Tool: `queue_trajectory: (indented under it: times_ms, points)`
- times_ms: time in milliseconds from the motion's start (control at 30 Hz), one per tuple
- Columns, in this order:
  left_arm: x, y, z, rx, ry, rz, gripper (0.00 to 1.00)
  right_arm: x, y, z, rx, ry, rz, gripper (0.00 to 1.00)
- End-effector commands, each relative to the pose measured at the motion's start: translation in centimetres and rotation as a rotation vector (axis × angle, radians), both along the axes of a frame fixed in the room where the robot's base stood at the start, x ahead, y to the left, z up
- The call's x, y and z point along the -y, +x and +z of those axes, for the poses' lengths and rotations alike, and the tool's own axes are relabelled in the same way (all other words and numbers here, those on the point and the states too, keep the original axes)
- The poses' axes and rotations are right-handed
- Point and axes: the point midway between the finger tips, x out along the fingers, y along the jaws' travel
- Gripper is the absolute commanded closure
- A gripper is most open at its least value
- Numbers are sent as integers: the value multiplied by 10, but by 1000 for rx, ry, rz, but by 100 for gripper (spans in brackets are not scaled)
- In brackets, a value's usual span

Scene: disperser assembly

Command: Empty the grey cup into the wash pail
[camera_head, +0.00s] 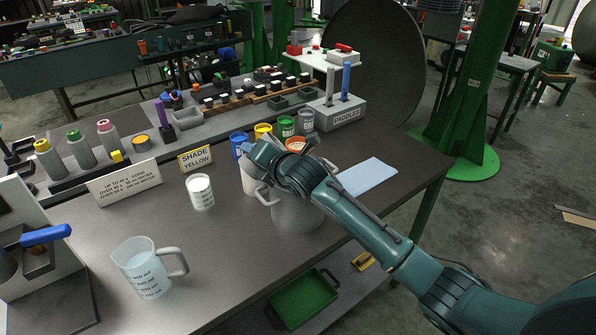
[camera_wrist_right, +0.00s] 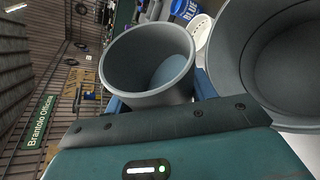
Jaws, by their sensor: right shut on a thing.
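The grey cup (camera_head: 250,182) is held by my right gripper (camera_head: 264,156), just left of the wash pail (camera_head: 302,212) in the head view. It looks roughly upright there, partly hidden by the gripper. In the right wrist view, the two blue fingers sit on either side of the cup (camera_wrist_right: 116,70), whose open mouth shows a flat bluish-grey patch inside, perhaps liquid. The wide grey pail (camera_wrist_right: 230,75) is beside it, on the right of that view; what it holds is unclear. My left gripper is not in view.
A white marked beaker (camera_head: 201,193) and a clear measuring jug (camera_head: 146,268) stand on the bench to the left. Blue, yellow, green and orange pots (camera_head: 286,127) stand behind the pail. A pale blue cloth (camera_head: 369,177) lies to the right. The front middle bench is clear.

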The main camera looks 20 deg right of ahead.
Motion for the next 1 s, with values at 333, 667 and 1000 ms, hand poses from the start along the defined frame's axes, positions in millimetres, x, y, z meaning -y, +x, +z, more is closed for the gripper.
queue_trajectory:
  times_ms: [333, 667, 1000]
  points:
    - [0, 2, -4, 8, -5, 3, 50, -1, 0, -2, -2, 48, 0, 70]
    - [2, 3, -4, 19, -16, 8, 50, -1, 0, -4, -6, 93, 0, 70]
    - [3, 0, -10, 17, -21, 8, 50, -1, 0, -6, -10, 139, 0, 70]
